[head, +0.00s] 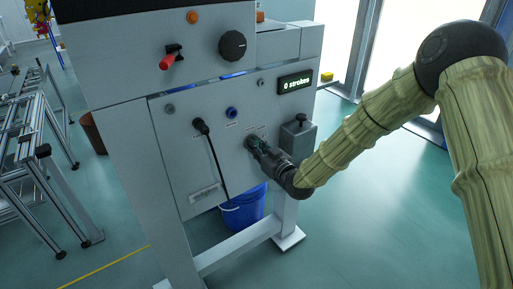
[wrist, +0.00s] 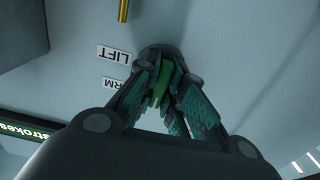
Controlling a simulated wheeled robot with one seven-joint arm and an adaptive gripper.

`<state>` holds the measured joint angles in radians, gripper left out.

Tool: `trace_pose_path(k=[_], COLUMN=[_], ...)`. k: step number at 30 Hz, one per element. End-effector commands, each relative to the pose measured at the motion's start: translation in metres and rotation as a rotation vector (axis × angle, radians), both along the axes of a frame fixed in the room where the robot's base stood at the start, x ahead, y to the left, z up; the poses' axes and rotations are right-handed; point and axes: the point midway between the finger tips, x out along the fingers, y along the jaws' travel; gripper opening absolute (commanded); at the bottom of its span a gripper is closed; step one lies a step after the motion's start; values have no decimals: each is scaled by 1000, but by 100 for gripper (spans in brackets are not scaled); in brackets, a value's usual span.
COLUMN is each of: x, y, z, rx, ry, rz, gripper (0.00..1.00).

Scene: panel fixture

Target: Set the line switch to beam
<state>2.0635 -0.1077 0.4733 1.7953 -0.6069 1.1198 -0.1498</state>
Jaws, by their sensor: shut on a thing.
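My gripper (head: 258,147) reaches the lower right of the panel front, below the small display, and its fingers cover most of what they hold. In the wrist view my gripper (wrist: 163,92) is shut on a green switch handle (wrist: 162,82) that stands out from a dark round base. The label LIFT (wrist: 114,53) and a second label (wrist: 113,84) lie left of the handle; the second reads like ARM and may be partly hidden. No label reading beam is legible, and the handle's exact setting cannot be told.
The panel (head: 185,150) also carries a red-handled lever (head: 168,61), a black dial (head: 232,45), a blue button (head: 231,113), a plug with a hanging cable (head: 201,127) and a display reading 0 strokes (head: 295,84). A grey box (head: 298,138) sits close right of my gripper. A blue bucket (head: 243,212) stands below.

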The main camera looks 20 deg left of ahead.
Motion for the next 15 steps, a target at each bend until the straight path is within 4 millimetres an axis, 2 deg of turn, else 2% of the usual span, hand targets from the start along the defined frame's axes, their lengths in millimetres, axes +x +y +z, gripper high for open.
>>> trace_pose_path(k=[6, 7, 10, 15], x=[0, 0, 0, 0], y=[-1, -1, 0, 0], z=[-1, -1, -1, 0], rx=[-1, -1, -1, 0], ry=[1, 1, 1, 1], rz=[-1, -1, 0, 0], gripper=[0, 14, 32, 32])
